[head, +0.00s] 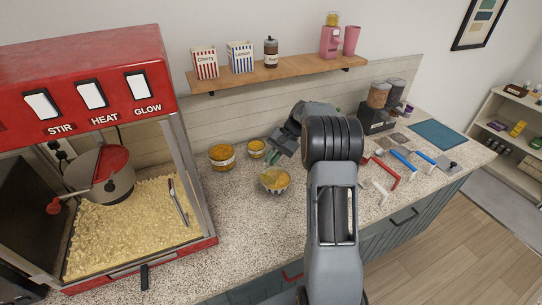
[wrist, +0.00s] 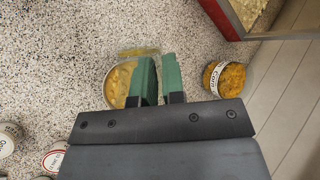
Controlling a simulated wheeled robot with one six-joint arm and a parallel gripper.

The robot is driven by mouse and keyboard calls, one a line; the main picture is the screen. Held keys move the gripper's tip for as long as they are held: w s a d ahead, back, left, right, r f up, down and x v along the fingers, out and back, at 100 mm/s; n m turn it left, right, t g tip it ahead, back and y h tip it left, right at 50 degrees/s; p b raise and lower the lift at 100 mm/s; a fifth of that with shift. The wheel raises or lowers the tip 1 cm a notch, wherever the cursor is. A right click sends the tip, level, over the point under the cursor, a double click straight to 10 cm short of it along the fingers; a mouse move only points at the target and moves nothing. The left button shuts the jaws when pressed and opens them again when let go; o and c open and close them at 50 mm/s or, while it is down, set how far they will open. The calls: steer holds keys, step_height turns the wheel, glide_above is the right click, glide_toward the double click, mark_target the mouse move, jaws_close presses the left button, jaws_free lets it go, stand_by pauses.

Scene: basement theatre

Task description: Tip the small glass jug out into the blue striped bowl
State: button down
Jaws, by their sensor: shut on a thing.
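The bowl (head: 275,188), with a ribbed, striped-looking wall, stands on the speckled counter and holds yellow stuff. It also shows in the wrist view (wrist: 108,88), partly hidden behind my fingers. My gripper (head: 270,160) reaches down over the bowl from the back right. In the wrist view its green fingers (wrist: 158,78) are closed on the small glass jug (wrist: 137,51), of which only a clear, yellowish strip shows past the fingertips. The jug appears tilted over the bowl. Its mouth and what is left inside are hidden or too small to tell.
A red popcorn machine (head: 185,245) fills the left. Red, blue and white tools (head: 402,160) lie right of my arm. The counter in front of the bowl is clear.

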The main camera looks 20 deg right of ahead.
steer(key=shift+w+d+r+y+p, duration=0.1)
steer(key=shift+w+d+y+p, duration=0.25)
steer(key=shift+p, duration=0.6)
steer(key=shift+w+d+g+y, duration=0.2)
steer(key=shift+d+g+y, duration=0.1)
steer(key=shift+g+y, duration=0.15)
steer(key=shift+w+a+m, duration=0.1)
steer(key=shift+m, duration=0.2)
stand_by(0.8)
